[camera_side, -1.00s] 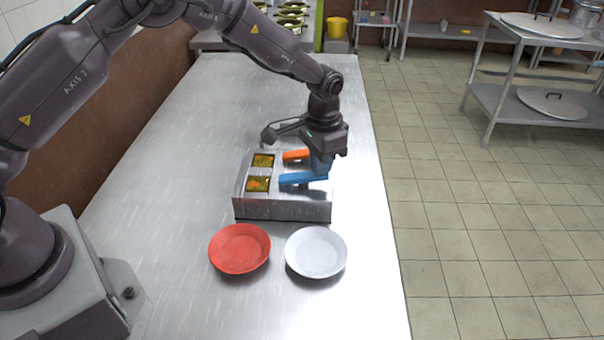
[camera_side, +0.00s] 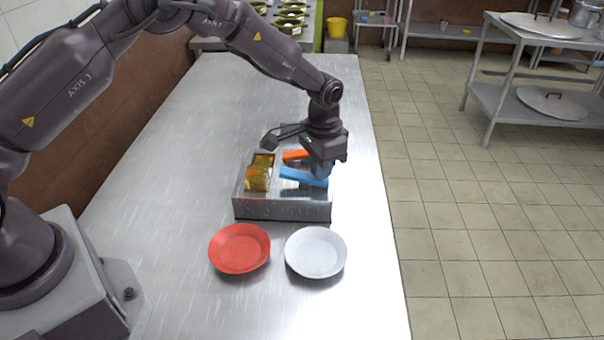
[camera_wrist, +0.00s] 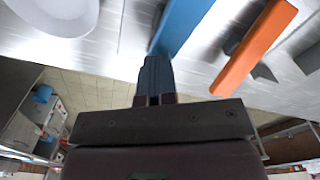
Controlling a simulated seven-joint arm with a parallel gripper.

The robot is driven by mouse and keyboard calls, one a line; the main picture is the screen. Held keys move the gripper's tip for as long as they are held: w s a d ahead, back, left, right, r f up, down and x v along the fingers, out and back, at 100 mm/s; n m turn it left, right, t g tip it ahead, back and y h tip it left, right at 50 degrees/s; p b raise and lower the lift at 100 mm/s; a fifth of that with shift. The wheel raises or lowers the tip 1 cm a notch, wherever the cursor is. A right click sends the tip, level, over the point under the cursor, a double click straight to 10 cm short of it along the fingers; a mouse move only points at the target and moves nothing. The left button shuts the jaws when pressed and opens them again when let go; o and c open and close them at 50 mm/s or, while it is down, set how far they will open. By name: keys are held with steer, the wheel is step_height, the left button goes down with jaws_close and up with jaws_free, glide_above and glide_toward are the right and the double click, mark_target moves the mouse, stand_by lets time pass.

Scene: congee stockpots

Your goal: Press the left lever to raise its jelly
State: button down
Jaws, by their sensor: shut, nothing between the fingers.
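A metal box (camera_side: 282,207) on the table has two wells on its left and two levers on its right. My gripper (camera_side: 321,172) is shut and empty, its fingertips down at the right end of the blue lever (camera_side: 298,177). That end is tilted down. The near amber jelly (camera_side: 257,180) stands raised out of its well. The far jelly (camera_side: 263,159) sits low beside the orange lever (camera_side: 294,155). In the wrist view, my fingers (camera_wrist: 156,62) meet the end of the blue lever (camera_wrist: 182,22), apart from the orange lever (camera_wrist: 254,46).
A red bowl (camera_side: 239,249) and a white bowl (camera_side: 316,252) stand on the table in front of the box. The metal table (camera_side: 150,230) is clear to the left of the box. Its right edge drops to a tiled floor.

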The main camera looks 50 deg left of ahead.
step_height(320, 180, up, 8)
stand_by(0.9)
steer(key=s+a+r+n+t, duration=0.1)
steer(key=s+a+r+t, duration=0.1)
steer(key=s+r, duration=0.4)
steer(key=s+a+r+n+t, duration=0.1)
steer(key=s+r, duration=0.5)
steer(key=s, duration=0.8)
steer(key=s+a+r+n+t, duration=0.1)
steer(key=s+a+r+t, duration=0.1)
steer(key=s+r, duration=0.4)
steer(key=s+a, duration=0.1)
steer(key=s, duration=0.3)
steer(key=shift+t, duration=0.3)
